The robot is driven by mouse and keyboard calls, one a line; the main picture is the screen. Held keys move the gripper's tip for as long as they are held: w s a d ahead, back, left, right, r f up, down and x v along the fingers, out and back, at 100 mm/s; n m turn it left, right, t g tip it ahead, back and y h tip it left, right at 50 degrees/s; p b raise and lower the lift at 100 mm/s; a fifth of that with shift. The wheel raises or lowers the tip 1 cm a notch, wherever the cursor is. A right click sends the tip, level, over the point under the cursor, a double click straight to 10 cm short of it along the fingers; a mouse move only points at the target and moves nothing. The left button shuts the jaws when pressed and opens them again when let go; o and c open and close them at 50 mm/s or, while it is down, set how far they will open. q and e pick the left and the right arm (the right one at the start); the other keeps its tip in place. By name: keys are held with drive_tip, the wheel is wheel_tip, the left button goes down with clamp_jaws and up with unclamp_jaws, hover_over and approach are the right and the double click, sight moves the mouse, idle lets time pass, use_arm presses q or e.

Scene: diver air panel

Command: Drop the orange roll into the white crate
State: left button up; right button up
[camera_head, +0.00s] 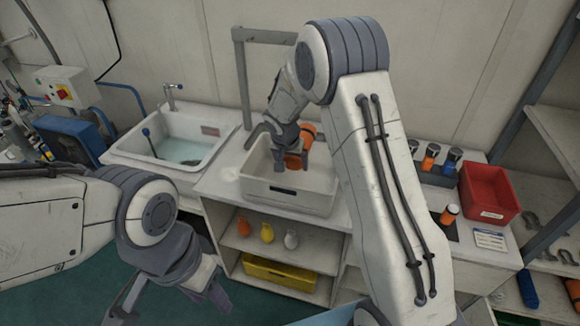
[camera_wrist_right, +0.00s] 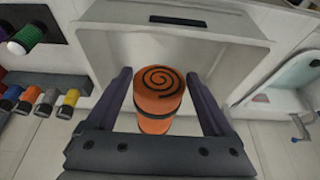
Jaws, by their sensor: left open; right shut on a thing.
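The orange roll (camera_wrist_right: 158,90), with a black spiral on its end and a dark band round it, sits between the fingers of my right gripper (camera_wrist_right: 160,78) in the right wrist view. In the head view the roll (camera_head: 308,131) is partly hidden by my right gripper (camera_head: 291,153), which is shut on it. Roll and gripper appear over the opening of the white crate (camera_head: 290,198) on the counter. The crate wall (camera_wrist_right: 90,45) also shows in the right wrist view. My left gripper (camera_head: 170,304) is open and empty at the lower left, away from the crate.
A sink (camera_head: 180,150) stands left of the crate. To the right are a red bin (camera_head: 487,190), a rack of canisters (camera_head: 435,170) and a lone orange canister (camera_head: 449,213). Below the counter are small bottles (camera_head: 267,232) and a yellow tray (camera_head: 280,273).

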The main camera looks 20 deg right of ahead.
drive_tip(key=shift+w+f, duration=0.15)
drive_tip(key=shift+w, duration=0.15)
drive_tip(key=shift+f, duration=0.2)
wheel_tip(320, 180, down, 5)
drive_tip(key=b, duration=0.3)
drive_tip(key=shift+a+f, duration=0.15)
drive_tip(key=o, duration=1.5)
drive_tip(key=shift+c, duration=0.2)
drive_tip(key=b+v, duration=0.2)
drive_tip(key=v, duration=0.8)
drive_tip(key=shift+r, duration=0.3)
drive_tip(key=shift+s, duration=0.1)
